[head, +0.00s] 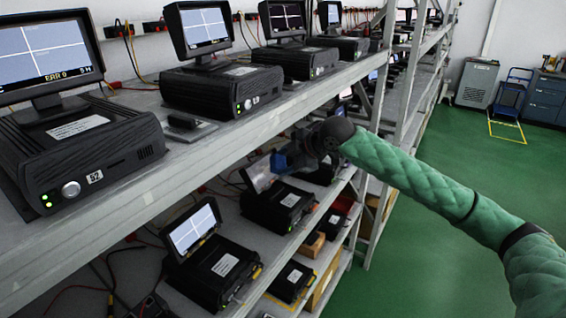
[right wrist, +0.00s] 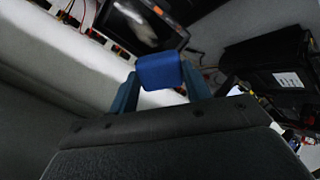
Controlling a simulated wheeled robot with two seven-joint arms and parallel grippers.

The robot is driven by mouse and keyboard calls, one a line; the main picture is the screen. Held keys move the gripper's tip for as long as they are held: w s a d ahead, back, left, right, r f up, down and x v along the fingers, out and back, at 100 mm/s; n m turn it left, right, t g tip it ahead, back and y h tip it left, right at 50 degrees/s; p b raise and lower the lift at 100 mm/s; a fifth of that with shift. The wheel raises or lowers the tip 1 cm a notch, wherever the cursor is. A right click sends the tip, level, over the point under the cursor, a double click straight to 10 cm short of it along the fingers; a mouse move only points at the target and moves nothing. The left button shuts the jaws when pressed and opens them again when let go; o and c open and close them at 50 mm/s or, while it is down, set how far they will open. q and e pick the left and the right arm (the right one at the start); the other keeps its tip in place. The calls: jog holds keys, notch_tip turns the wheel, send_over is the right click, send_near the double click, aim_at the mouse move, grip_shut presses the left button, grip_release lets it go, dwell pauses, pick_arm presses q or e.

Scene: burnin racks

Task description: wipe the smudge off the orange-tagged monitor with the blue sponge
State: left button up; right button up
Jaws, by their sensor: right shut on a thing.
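My right gripper (head: 290,157) reaches in over the lower shelf. In the right wrist view (right wrist: 160,84) its two fingers are shut on the blue sponge (right wrist: 160,71). In the head view the sponge is hard to tell apart from the gripper. A small monitor (head: 259,174) stands just left of the gripper, on a black unit. In the right wrist view a dark screen (right wrist: 142,27) with a pale smear (right wrist: 134,22) lies beyond the sponge. The sponge looks apart from the screen, but contact is hard to judge. My left gripper is not in view.
The upper shelf (head: 205,148) edge runs above and left of my right gripper. Several monitors on black units stand there. Another lit monitor (head: 193,229) stands lower left. A rack post (head: 383,85) rises behind the arm. Green floor (head: 420,265) is clear at right.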

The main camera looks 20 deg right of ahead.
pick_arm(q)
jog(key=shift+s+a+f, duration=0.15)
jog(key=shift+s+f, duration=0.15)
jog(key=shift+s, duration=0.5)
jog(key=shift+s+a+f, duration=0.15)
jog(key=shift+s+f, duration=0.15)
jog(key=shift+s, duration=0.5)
pick_arm(e)
jog(key=x, duration=0.7)
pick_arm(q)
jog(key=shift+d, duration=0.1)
pick_arm(e)
jog(key=shift+w+a+f, duration=0.1)
jog(key=shift+w+f, duration=0.05)
jog(key=shift+w, duration=0.1)
jog(key=shift+w+a+f, duration=0.35)
jog(key=shift+w+f, duration=0.05)
jog(key=shift+f, duration=0.05)
jog(key=shift+w+d, duration=0.1)
jog(key=shift+w+d, duration=0.45)
jog(key=shift+d, duration=0.25)
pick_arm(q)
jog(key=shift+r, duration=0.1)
pick_arm(e)
jog(key=w+d, duration=0.1)
jog(key=d, duration=0.1)
jog(key=w+d, duration=0.2)
jog(key=shift+w+d, duration=0.15)
jog(key=shift+d, duration=0.1)
